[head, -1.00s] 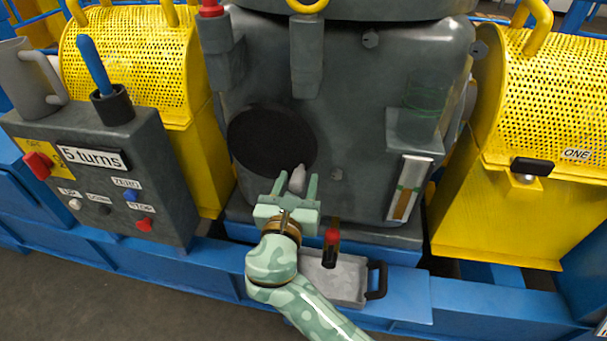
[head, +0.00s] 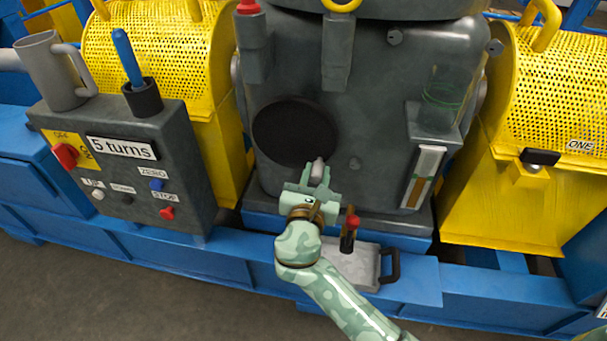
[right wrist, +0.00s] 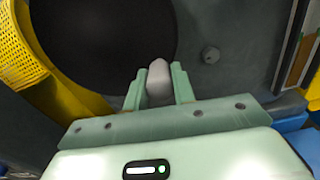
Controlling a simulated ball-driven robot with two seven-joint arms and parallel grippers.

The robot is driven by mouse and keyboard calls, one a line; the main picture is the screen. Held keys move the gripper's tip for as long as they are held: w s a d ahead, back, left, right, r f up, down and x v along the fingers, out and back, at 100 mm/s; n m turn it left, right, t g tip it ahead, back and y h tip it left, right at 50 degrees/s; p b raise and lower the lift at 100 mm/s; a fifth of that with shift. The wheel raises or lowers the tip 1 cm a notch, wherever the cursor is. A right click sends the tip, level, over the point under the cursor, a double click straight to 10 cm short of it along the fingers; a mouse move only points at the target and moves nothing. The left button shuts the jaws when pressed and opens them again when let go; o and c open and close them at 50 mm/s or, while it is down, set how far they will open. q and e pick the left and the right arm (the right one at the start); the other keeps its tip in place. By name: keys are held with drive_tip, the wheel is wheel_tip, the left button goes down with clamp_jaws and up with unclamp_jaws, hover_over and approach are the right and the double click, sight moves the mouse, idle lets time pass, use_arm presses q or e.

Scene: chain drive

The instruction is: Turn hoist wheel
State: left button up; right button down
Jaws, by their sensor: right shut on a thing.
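The hoist wheel (head: 293,132) is a black disc on the front of the dark grey machine housing. It also fills the upper left of the right wrist view (right wrist: 100,45). A light grey handle (head: 317,170) stands out at the wheel's lower right edge. My right gripper (head: 318,177) is shut on this handle. In the right wrist view the handle (right wrist: 159,82) sits between the two green fingers, its rounded end showing. My left gripper is not in view.
A control box (head: 150,190) with a "5 turns" sign, buttons and a red switch stands at left. It carries a grey mug (head: 55,75) and a blue stick in a black cup. Yellow perforated guards (head: 155,65) flank the housing. A grey case with a red-topped lever (head: 352,262) lies below my gripper.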

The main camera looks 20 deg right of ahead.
drive_tip(key=shift+w+a+f+m, duration=0.1)
drive_tip(key=shift+a+f+m, duration=0.2)
drive_tip(key=shift+f+m, duration=0.1)
drive_tip(key=shift+d+f+m, duration=0.1)
drive_tip(key=shift+m, duration=0.2)
drive_tip(key=shift+w+a+f+m, duration=0.1)
drive_tip(key=shift+w+a+m, duration=0.1)
drive_tip(key=shift+m, duration=0.1)
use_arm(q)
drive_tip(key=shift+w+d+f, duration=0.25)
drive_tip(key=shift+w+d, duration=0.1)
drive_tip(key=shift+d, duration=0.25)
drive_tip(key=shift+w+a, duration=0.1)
use_arm(e)
drive_tip(key=c, duration=1.2)
unclamp_jaws()
drive_tip(key=shift+a, duration=0.1)
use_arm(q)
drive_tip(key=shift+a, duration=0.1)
use_arm(e)
drive_tip(key=shift+o, duration=0.2)
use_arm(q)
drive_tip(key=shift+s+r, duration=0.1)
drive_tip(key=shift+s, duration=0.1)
